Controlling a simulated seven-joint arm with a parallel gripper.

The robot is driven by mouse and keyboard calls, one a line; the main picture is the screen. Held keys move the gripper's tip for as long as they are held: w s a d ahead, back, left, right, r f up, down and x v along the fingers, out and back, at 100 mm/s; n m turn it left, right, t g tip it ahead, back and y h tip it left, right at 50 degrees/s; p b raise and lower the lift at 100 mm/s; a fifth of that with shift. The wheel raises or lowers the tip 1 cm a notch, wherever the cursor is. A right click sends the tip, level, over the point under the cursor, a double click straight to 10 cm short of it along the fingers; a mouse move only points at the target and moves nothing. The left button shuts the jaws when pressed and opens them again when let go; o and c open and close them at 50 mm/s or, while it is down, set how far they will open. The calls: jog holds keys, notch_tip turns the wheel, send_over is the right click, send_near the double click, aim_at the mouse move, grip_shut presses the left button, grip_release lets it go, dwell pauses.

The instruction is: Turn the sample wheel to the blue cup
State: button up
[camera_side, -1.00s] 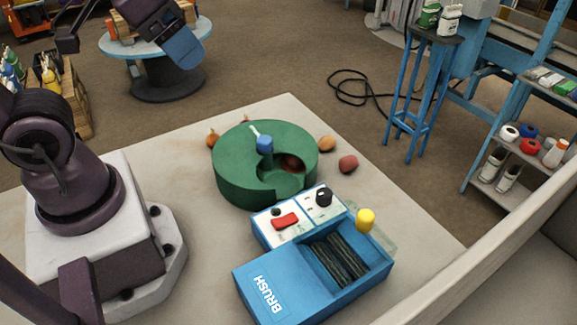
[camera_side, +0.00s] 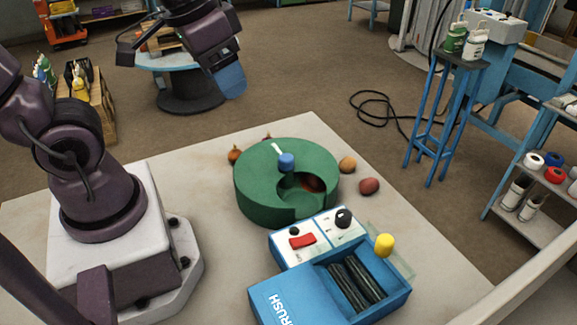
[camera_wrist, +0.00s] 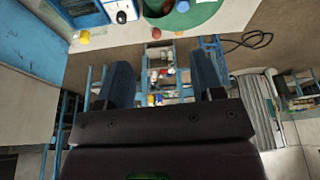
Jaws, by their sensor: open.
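The sample wheel looks like a thick green drum (camera_side: 262,195) lying flat on the pale table, with a rounded opening cut in its top right. A dark red item (camera_side: 311,184) shows inside the opening. A blue knob (camera_side: 286,161) with a white pointer stands on the drum's top. No separate blue cup can be made out. My gripper (camera_side: 229,82) is up in the air, behind and left of the drum in the side view, well apart from it. In the wrist view my gripper (camera_wrist: 162,85) has its two blue fingers spread with nothing between; the drum (camera_wrist: 205,14) is at the top edge.
Small round fruits or vegetables (camera_side: 369,186) lie around the drum. The table (camera_side: 210,200) is bare left of the drum.

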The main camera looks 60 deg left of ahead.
aim_at(286, 157)
jog(key=w+a+f+n+g, duration=0.2)
jog(key=w+a+f+g, duration=0.3)
jog(key=w+f, duration=0.75)
jog(key=shift+t, duration=0.7)
jog(key=f, duration=1.2)
jog(key=shift+w+a+f, duration=0.1)
jog(key=shift+w+a, duration=0.05)
jog(key=shift+a, duration=0.15)
grip_shut()
